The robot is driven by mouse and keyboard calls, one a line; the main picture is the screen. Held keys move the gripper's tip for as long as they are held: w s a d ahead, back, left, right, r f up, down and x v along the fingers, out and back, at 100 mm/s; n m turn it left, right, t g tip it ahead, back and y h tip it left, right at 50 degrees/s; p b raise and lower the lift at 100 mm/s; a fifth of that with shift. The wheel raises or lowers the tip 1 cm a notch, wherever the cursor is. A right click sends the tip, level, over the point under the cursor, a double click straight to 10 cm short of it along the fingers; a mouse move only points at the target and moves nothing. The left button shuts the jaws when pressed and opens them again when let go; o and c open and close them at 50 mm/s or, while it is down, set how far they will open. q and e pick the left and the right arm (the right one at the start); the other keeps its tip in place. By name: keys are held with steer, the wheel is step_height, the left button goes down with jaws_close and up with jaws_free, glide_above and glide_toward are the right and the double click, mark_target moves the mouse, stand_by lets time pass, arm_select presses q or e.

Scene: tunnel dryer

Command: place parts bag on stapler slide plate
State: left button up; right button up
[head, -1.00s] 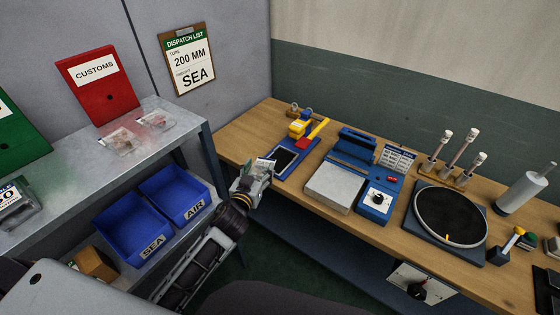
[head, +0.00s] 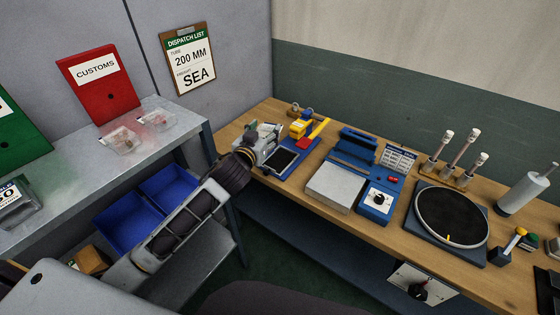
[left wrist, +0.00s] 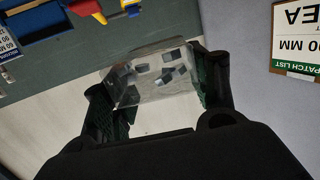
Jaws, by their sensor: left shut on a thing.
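The parts bag (left wrist: 155,75), clear with several small grey parts inside, is held between the fingers of my left gripper (left wrist: 158,92) in the left wrist view. In the head view my left gripper (head: 266,141) is over the back left of the bench, just left of the stapler. The stapler (head: 300,129) is yellow and red on a blue base. Its dark slide plate (head: 282,161) lies in front, bare where I see it. The gripper is close beside the plate's left edge. My right gripper is not in view.
A blue sealer with a grey plate (head: 335,187) stands right of the stapler, then a round turntable (head: 451,217). Left are a grey shelf (head: 75,180) with two clear bags, and two blue bins (head: 130,225) below. A dispatch list (head: 188,60) hangs on the wall.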

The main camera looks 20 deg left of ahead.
mark_target(269, 129)
arm_select(q)
steer(key=shift+h, duration=0.3)
steer(key=r, duration=0.1)
steer(key=w+r, duration=0.2)
steer(key=shift+w+d+r, duration=0.1)
steer(key=shift+d+r, duration=0.15)
steer(key=shift+d, duration=0.1)
steer(key=shift+w+d+r+m+h, duration=0.2)
steer(key=shift+w+r, duration=0.15)
steer(key=shift+w, duration=0.15)
steer(key=shift+w+d+r+m+h, duration=0.1)
steer(key=shift+w+r+m, duration=0.15)
steer(key=shift+w, duration=0.25)
steer(key=w, duration=0.2)
steer(key=w+h, duration=0.1)
steer(key=shift+w+d+m, duration=0.25)
steer(key=shift+w+m, duration=0.05)
steer(key=shift+m, duration=0.05)
steer(key=w+a+f+m+h, duration=0.1)
steer(key=w+f, duration=0.1)
steer(key=f, duration=0.6)
steer(key=w+f+m+h, duration=0.1)
steer(key=w+f+h, duration=0.1)
steer(key=f, duration=0.6)
steer(key=shift+w+a+f+g, duration=0.25)
steer(key=shift+a+g, duration=0.1)
steer(key=shift+g, duration=0.05)
steer(key=shift+f+b, duration=0.1)
steer(key=shift+b, duration=0.2)
